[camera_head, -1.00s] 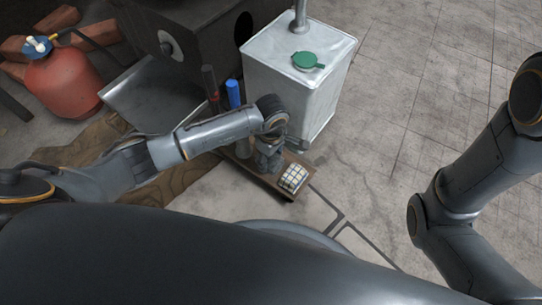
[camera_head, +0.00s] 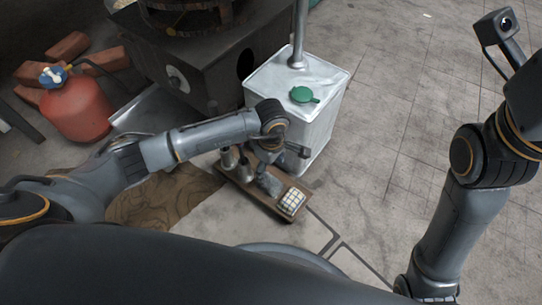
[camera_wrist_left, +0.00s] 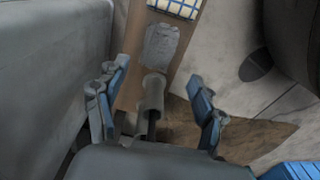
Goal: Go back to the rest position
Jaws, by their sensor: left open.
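My left gripper shows in the left wrist view (camera_wrist_left: 155,100), with its two blue-padded fingers spread apart, open. A grey cylindrical piece (camera_wrist_left: 152,92) lies between the fingers in that picture; I cannot tell whether they touch it. In the head view my left wrist hangs over the small wooden board, and the fingertips are hard to make out. My right arm stands at the right edge of the head view, and its gripper is out of the picture.
The wooden board (camera_head: 256,204) carries a checkered block (camera_head: 291,202) and a grey piece (camera_head: 269,185). A metal canister with green cap (camera_head: 303,95) stands close behind. A red gas bottle (camera_head: 75,108) and dark stove (camera_head: 200,65) are at left. Tiled floor at right is clear.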

